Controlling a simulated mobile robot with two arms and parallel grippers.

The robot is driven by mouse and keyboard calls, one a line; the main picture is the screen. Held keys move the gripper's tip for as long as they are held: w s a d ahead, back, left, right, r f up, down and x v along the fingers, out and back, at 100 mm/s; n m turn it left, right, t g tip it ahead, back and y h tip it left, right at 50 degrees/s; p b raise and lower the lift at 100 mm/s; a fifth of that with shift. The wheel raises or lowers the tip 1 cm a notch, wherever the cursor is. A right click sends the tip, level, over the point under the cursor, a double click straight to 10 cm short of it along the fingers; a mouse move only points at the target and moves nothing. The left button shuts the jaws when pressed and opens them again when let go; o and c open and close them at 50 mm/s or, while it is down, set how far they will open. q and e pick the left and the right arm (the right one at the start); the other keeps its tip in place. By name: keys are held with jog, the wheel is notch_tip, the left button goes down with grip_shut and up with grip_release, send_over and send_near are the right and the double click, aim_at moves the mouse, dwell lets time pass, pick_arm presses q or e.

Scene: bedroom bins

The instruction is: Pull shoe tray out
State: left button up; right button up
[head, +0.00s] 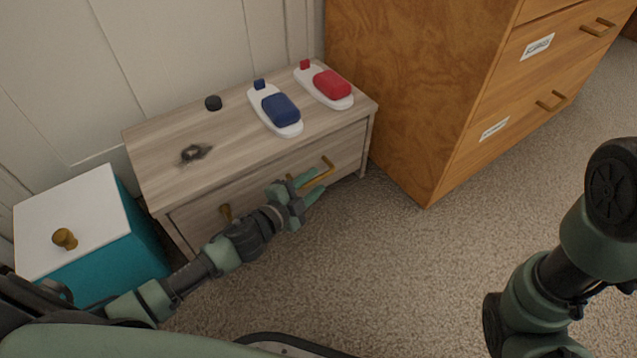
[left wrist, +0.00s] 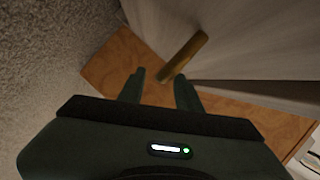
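The shoe tray (head: 256,184) appears to be the wooden drawer front in the low grey-wood bench, and it looks pushed in. My right gripper is out of view.
A teal box with a white lid (head: 85,215) stands left. An orange wooden cabinet (head: 410,90) stands right. Carpet (head: 400,270) in front is clear.

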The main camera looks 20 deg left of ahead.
pick_arm(q)
jog(key=shift+b+x, duration=0.4)
jog(key=shift+x, duration=0.85)
grip_shut()
dwell(0.5)
